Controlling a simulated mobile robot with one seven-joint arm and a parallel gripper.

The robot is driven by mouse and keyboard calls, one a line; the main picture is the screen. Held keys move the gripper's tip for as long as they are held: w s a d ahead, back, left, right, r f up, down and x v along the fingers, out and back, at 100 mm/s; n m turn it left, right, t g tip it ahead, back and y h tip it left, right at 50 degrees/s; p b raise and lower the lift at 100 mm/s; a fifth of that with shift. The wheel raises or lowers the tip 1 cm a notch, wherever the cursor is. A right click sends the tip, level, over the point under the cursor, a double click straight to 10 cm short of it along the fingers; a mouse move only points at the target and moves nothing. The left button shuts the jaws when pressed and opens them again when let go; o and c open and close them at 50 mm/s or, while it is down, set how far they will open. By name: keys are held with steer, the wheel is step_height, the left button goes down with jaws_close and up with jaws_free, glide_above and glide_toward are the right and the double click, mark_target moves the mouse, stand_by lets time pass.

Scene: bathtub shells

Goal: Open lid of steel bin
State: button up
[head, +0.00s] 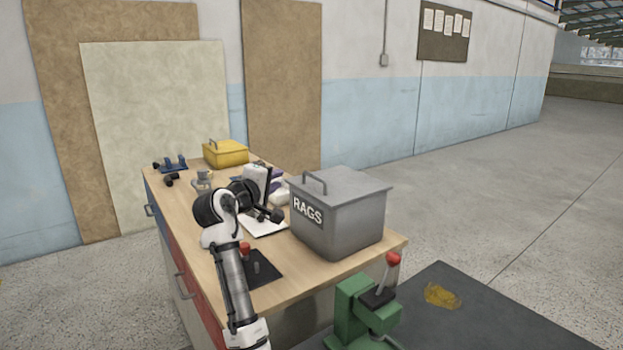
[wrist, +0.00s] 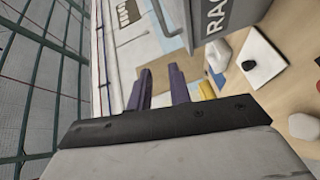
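The steel bin (head: 335,232) is a grey box labelled RAGS, upright on the workbench's near right end. Its flat grey lid (head: 355,187) is closed on top, with a raised bar handle (head: 315,178). In the wrist view the bin wall (wrist: 210,22) stands at the upper right, and the handle (wrist: 161,18) shows at the top. My gripper (head: 278,187) is left of the bin, close to lid height, its fingers towards it. In the wrist view my gripper (wrist: 160,82) has two purple fingers apart with nothing between them. It does not touch the handle.
The wooden workbench (head: 193,232) also holds a yellow box (head: 225,153), a blue tool (head: 174,163) and small items behind my arm. A green lever press (head: 362,312) stands in front of the bin. Boards lean on the wall behind. The floor at right is open.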

steer(key=g+h, duration=0.1)
steer(key=g, duration=0.1)
glide_toward(314, 178)
steer(key=p+x, duration=0.4)
steer(key=x, duration=0.8)
steer(key=shift+w+d, duration=0.1)
steer(key=shift+w, duration=0.15)
jaws_close()
